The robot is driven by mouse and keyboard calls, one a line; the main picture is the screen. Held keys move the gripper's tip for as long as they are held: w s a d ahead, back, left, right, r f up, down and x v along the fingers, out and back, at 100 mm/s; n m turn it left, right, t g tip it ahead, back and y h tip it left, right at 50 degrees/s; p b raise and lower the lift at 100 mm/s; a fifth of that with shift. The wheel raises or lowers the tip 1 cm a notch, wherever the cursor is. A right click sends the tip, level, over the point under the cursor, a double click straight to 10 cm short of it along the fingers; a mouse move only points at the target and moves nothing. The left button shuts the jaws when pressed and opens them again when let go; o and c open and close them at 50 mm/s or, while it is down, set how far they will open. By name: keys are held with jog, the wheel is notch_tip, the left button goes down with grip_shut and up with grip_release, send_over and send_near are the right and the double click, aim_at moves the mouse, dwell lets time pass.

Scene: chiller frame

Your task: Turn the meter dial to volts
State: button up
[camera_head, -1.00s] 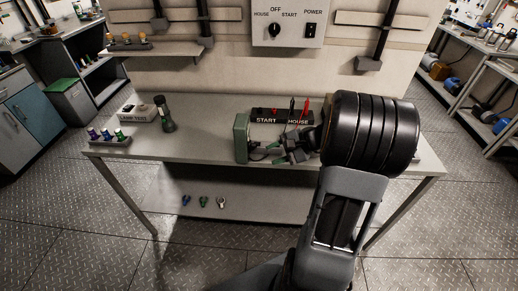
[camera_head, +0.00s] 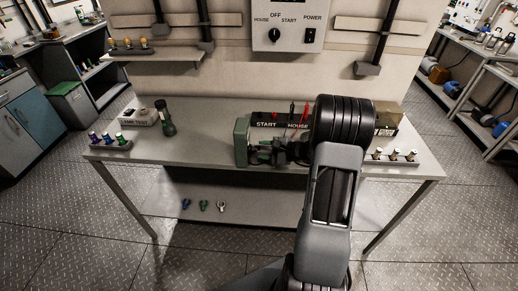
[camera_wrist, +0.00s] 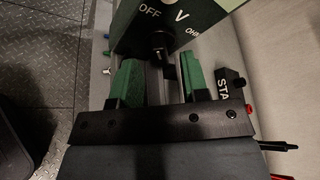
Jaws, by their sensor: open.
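The green meter (camera_head: 241,140) stands on the bench, its dial side hidden from the head view. In the wrist view the meter face (camera_wrist: 205,18) shows OFF, V and part of an ohm label. The black dial (camera_wrist: 158,45) sits below OFF and V; I cannot tell which mark it points at. My gripper (camera_wrist: 163,68) has green fingers apart, one on each side of the dial's line, with the dial at or just beyond the tips. I see no clear contact. In the head view my gripper (camera_head: 265,153) is close to the meter's right side.
A START/HOUSE block (camera_head: 272,119) with red and black probes stands just behind my gripper. A flashlight (camera_head: 165,118) and a rack of coloured pieces (camera_head: 110,141) are at left. Another rack (camera_head: 395,156) is at right. The bench's front left is clear.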

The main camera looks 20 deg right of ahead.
jog(key=shift+x, duration=1.2)
jog(key=shift+c, duration=0.4)
grip_shut()
